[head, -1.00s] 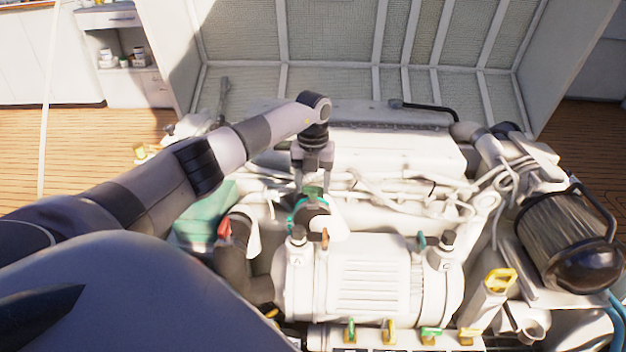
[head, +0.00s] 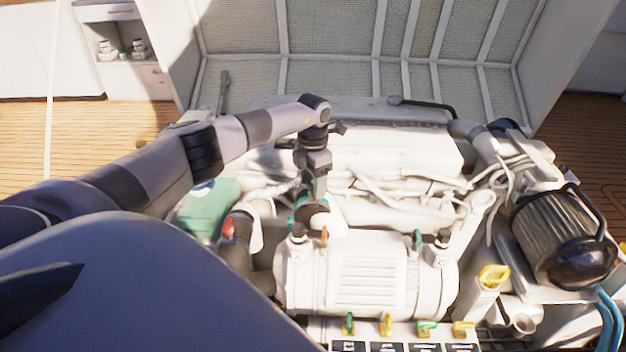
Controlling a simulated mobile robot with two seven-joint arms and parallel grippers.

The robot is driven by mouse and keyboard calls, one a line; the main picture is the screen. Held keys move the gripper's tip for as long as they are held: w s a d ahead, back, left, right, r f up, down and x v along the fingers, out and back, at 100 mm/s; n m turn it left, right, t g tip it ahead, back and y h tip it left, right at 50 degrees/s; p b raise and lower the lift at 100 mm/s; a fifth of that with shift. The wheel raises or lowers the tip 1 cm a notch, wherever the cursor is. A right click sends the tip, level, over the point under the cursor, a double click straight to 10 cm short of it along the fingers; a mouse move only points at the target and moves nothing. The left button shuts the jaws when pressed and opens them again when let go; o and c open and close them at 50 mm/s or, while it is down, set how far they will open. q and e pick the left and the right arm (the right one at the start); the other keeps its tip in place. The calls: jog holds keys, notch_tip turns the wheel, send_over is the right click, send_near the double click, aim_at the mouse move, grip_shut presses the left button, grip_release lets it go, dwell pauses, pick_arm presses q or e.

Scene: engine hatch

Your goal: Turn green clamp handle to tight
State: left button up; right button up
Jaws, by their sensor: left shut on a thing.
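My left gripper (head: 314,194) points down onto the clamp on the dark hose behind the white cylindrical unit. It is seen nearly edge-on and is shut on the green clamp handle, which is mostly hidden by the fingers. Part of the green clamp band (head: 297,214) shows around the hose (head: 314,210), left of the fingers. How tight the clamp is cannot be seen. My right gripper is not in view.
Small green and yellow valve handles (head: 387,325) line the front edge. A green box (head: 207,208) and a red-capped dark hose (head: 229,229) are at the left. A dark ribbed filter (head: 560,240) is at the right.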

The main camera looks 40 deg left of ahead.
pick_arm(q)
jog(key=m, duration=0.5)
jog(key=shift+m, duration=0.8)
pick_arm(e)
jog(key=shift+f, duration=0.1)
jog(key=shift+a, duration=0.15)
pick_arm(q)
jog(key=o, duration=1.1)
jog(key=shift+c, duration=0.2)
notch_tip(320, 180, up, 6)
jog(key=shift+r+p, duration=0.25)
jog(key=shift+p, duration=0.8)
jog(key=shift+r, duration=0.4)
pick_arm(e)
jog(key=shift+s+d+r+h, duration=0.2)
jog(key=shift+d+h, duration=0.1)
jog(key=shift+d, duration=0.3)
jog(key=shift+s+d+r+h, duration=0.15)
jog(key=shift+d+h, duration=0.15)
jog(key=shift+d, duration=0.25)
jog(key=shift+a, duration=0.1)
